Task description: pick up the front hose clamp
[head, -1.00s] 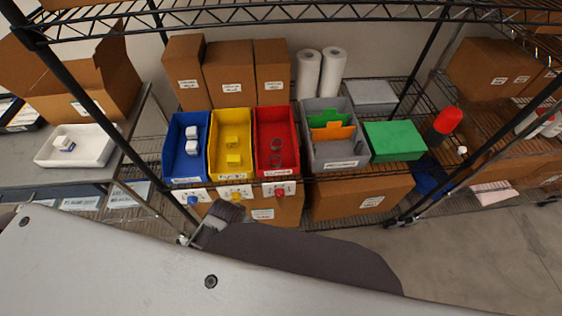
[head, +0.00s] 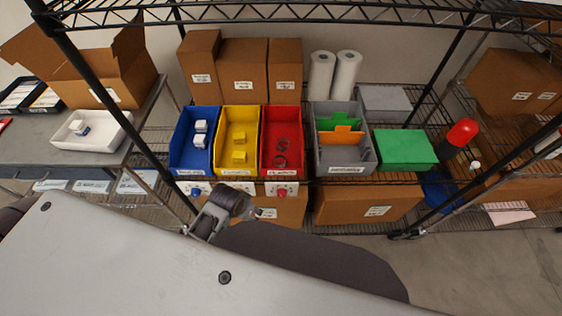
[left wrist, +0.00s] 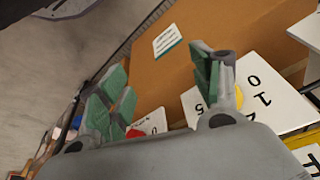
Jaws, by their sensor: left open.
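Two dark ring-shaped hose clamps lie in the red bin (head: 264,142) in the head view. The front hose clamp (head: 280,161) is nearer the bin's front wall, and the rear hose clamp (head: 282,143) lies just behind it. My left gripper (head: 254,212) is below and in front of the bins, lower than the red bin and a little to its left, apart from the clamps. In the left wrist view its two green-padded fingers (left wrist: 160,88) are spread with nothing between them. No clamp shows in that view. My right gripper is not in view.
Left of the red bin stand a yellow bin (head: 222,142) and a blue bin (head: 182,150); right of it is a grey divided bin (head: 345,156). White number cards with coloured knobs hang at the shelf front. A cardboard box (left wrist: 225,55) is close behind the fingers.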

